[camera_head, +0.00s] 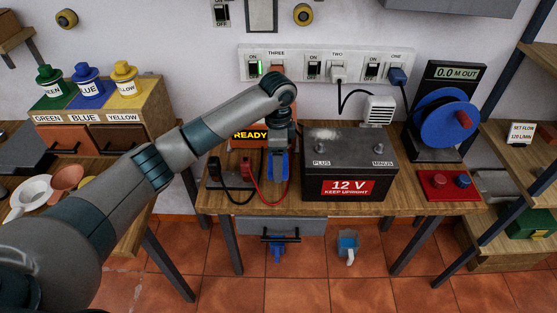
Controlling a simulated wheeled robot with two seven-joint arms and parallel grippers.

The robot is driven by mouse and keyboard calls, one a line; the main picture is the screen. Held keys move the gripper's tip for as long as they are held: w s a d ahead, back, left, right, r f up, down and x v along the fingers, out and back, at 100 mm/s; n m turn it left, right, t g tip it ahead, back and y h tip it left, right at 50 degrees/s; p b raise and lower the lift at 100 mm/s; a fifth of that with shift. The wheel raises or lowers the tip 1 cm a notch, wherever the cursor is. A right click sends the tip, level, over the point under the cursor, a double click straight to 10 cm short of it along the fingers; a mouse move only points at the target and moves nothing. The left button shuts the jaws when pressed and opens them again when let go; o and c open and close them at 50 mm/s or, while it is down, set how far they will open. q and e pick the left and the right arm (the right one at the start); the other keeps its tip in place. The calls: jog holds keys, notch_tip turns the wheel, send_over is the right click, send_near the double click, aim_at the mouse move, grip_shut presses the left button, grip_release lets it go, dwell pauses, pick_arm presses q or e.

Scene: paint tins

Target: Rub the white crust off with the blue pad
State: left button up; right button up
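The black 12 V battery (316,165) stands on the wooden bench. A whitish crust (323,134) covers its top around the PLUS post at the left; the MINUS post at the right looks cleaner. My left gripper (278,178) points down just left of the battery, near the red cable. Blue shows at its fingers, and I cannot tell whether that is the fingers or a pad between them. A light blue object (347,244) is low down below the bench; I cannot tell whether it is the pad. My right gripper is not in view.
Black and red cable clamps lie left of the battery below the READY sign (250,135). A grey drawer (280,225) is under the bench. Wall switches (325,66) are behind.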

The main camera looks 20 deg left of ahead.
pick_arm(q)
jog(key=shift+s+d+r+n, duration=0.1)
jog(key=shift+s+r+n, duration=0.3)
jog(key=shift+r+n, duration=0.2)
jog(key=s+a+r+n+b, duration=0.1)
jog(key=s+r+n+b, duration=0.1)
jog(key=s+n, duration=0.4)
jog(key=s+r+n+b, duration=0.2)
jog(key=s+n, duration=0.5)
jog(key=s, duration=0.6)
jog(key=shift+s+a+r+n, duration=0.25)
jog(key=shift+a+r+n, duration=0.1)
jog(key=shift+r, duration=0.15)
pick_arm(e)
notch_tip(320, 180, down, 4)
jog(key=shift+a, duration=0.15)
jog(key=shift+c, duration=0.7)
